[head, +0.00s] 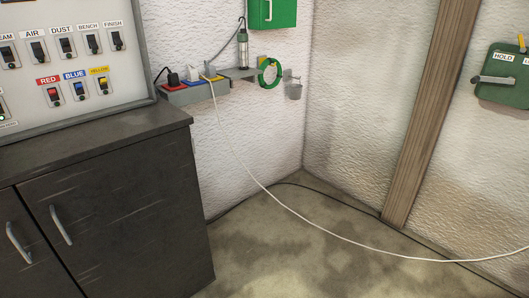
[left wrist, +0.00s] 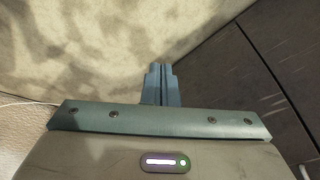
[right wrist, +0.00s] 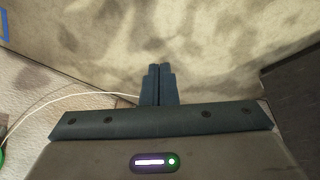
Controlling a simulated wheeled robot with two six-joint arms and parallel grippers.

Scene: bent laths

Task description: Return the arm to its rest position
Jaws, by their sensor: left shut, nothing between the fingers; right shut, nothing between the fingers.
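My left gripper (left wrist: 161,70) shows in the left wrist view with its fingers together and nothing between them. Behind it are the mottled floor and, to the right, the dark cabinet front. My right gripper (right wrist: 159,70) shows in the right wrist view, also with its fingers together and empty. The floor lies behind it, and a white cable passes to its left. Neither gripper is in the head view.
A dark cabinet (head: 120,215) stands at the left under a switch panel (head: 60,60). A white cable (head: 262,186) hangs from a wall shelf (head: 190,95) and crosses the corner. A green lever box (head: 505,92) is on the right wall.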

